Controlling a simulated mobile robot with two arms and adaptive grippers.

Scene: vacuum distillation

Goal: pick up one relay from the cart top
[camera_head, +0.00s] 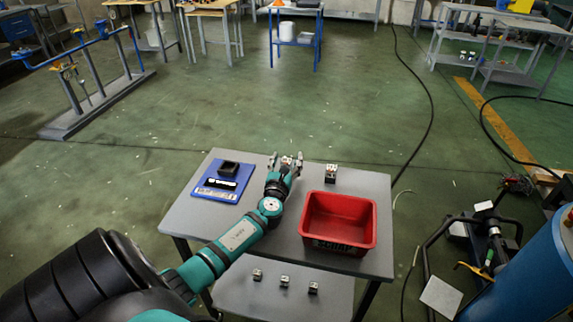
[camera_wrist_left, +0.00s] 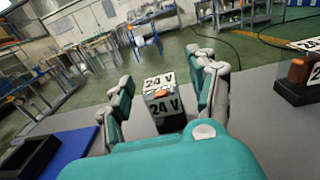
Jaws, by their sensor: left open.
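My left gripper (camera_head: 286,160) is over the far middle of the grey cart top (camera_head: 240,237), with its fingers pointing away from me. It is open. In the left wrist view, a relay (camera_wrist_left: 162,98) with white "24 V" labels shows between the two spread fingers (camera_wrist_left: 163,72). I cannot tell whether either finger touches it. Its lower part is hidden by the gripper body. A second relay (camera_head: 331,173) stands on the cart top to the right of the gripper. It also shows at the right edge of the left wrist view (camera_wrist_left: 298,78), with an orange-brown part. My right gripper is not in view.
A red bin (camera_head: 368,240) stands at the right of the cart top. A blue scale (camera_head: 203,190) bearing a small black tray (camera_head: 228,169) is at the left. Three small parts (camera_head: 284,281) sit on the lower shelf (camera_head: 250,302).

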